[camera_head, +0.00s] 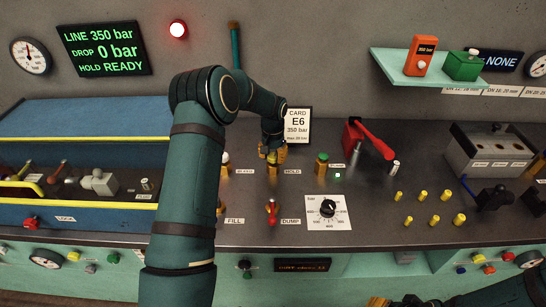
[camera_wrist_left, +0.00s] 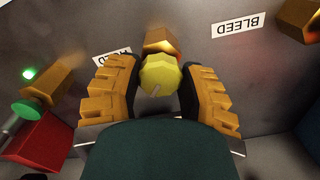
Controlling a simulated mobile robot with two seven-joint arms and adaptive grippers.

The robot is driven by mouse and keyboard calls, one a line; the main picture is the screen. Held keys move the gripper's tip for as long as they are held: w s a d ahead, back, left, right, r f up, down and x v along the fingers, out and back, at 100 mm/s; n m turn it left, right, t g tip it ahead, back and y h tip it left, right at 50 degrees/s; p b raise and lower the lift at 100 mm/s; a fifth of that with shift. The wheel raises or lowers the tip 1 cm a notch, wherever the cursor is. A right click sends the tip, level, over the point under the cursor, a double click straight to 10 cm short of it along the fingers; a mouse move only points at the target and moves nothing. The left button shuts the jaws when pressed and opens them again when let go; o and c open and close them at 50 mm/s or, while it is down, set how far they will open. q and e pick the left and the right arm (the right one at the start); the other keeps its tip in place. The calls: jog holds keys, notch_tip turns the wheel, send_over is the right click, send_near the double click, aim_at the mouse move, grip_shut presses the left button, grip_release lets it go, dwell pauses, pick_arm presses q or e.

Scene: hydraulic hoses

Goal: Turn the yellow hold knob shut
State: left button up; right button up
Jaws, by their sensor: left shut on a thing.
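The yellow hold knob (camera_wrist_left: 160,76) shows in the left wrist view, between my left gripper's two orange fingers. It is faceted, with a pale line on its face, and sits on a brass body by a partly covered HOLD label. My left gripper (camera_head: 271,154) reaches down to the panel and is shut on the knob. In the head view its fingers largely hide the knob, beside the HOLD label (camera_head: 292,171).
A green-topped brass valve (camera_head: 321,163) stands right of the hold knob, with a red lever (camera_head: 372,138) beyond. A dial (camera_head: 328,210) is in front. The display (camera_head: 104,48) reads LINE 350 bar, DROP 0 bar, HOLD READY.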

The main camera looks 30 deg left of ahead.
aim_at(272, 156)
pick_arm(q)
jog(key=m, duration=0.5)
jog(key=shift+s+f+m, duration=0.1)
jog(key=shift+m, duration=2.4)
jog(key=o, duration=1.2)
jog(key=shift+r, duration=0.2)
jog(key=shift+r, duration=0.3)
notch_tip(272, 156, up, 11)
